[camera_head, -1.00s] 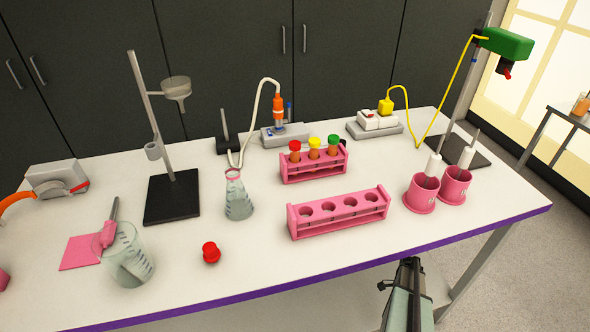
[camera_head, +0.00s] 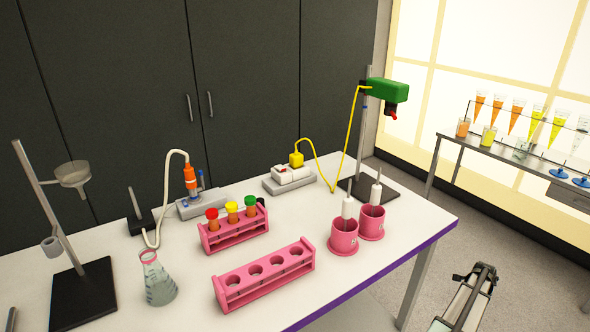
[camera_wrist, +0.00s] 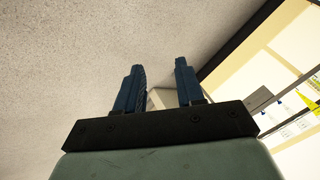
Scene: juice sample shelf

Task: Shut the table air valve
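A grey block fixture (camera_head: 203,203) with an orange fitting (camera_head: 190,177) and small blue parts stands at the back of the white table. A pale hose runs from the orange fitting toward the flask. This looks like the table air valve, but its handle is too small to read. My gripper (camera_head: 475,272) is at the lower right in the head view, off the table's right end and far from the fixture. In the wrist view my gripper (camera_wrist: 159,66) has its two blue fingers apart with nothing held between them.
The conical flask (camera_head: 157,279), pink racks (camera_head: 262,278), pink cups (camera_head: 343,240) and a stand with a green device (camera_head: 388,91) crowd the table (camera_head: 395,250). A side shelf (camera_head: 500,150) with colored cones stands at right. Floor between is clear.

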